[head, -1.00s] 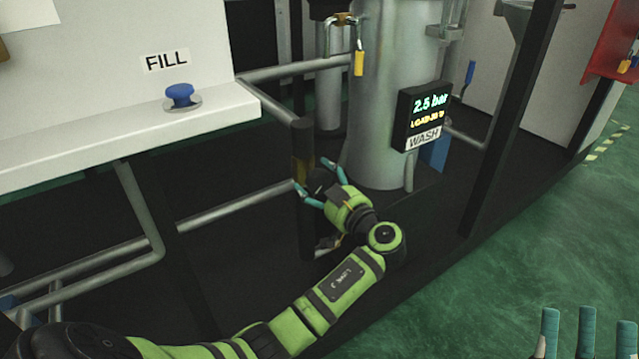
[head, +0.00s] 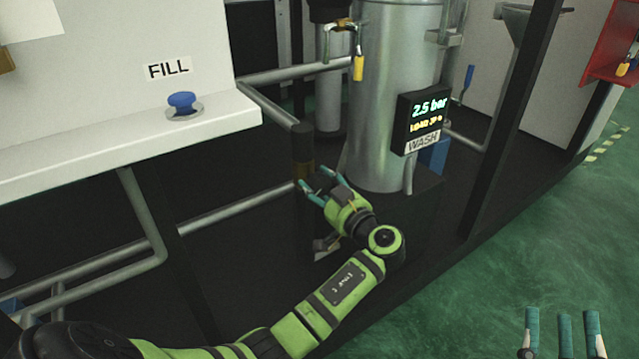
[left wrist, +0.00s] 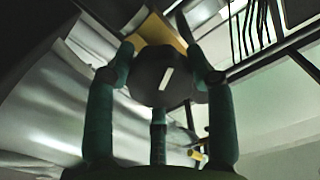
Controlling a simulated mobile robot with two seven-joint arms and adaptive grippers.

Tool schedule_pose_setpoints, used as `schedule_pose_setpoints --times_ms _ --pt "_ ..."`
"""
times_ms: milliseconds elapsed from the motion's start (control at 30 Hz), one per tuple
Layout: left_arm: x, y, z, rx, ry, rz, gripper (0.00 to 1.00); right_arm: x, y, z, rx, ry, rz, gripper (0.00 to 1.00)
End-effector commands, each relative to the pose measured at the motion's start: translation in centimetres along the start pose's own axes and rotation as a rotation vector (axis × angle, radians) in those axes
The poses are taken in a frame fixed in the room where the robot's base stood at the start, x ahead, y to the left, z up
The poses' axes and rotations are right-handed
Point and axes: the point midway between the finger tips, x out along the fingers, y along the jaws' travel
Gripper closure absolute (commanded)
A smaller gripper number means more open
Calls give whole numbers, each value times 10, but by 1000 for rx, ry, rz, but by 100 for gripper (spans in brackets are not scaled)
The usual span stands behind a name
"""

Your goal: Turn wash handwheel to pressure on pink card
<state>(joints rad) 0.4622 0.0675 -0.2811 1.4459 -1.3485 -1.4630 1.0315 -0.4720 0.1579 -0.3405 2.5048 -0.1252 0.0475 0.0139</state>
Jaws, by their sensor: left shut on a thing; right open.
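The wash handwheel (left wrist: 163,75) is dark with a pale mark on its face, seen in the left wrist view. My left gripper (left wrist: 160,85) has its teal fingers closed around its rim. In the head view my left gripper (head: 318,186) is at the dark post beside the silver tank, and its fingers mostly hide the handwheel. The wash display (head: 423,121) reads 2.5 bar in green with a small yellow line below, above the WASH label (head: 422,141). My right gripper (head: 563,335) is open and empty at the bottom right. I see no pink card.
The silver tank (head: 388,85) stands just behind the left gripper. A blue FILL knob (head: 183,102) sits on a white ledge at left. Pipes run low at left, and a dark upright frame post (head: 512,120) stands right of the display. Green floor is clear at right.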

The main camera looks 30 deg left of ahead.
Motion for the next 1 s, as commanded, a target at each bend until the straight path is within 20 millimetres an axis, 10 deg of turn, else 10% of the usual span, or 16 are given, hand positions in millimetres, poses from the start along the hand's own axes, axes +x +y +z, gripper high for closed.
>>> schedule_pose_setpoints --times_ms 200,233,300,733,1000 --pt "0 -1 7 8 -12 -4 78 0 0 0 0 1 0 52" --pt "0 -1 7 8 -12 -4 42 0 0 0 0 1 0 52" --pt "0 -1 7 7 -12 -4 22 0 0 0 0 1 0 52" --pt "-7 0 3 1 -6 -1 22 0 0 0 1 2 1 52" --pt "-59 1 3 0 -9 2 22 0 0 0 1 3 0 52"
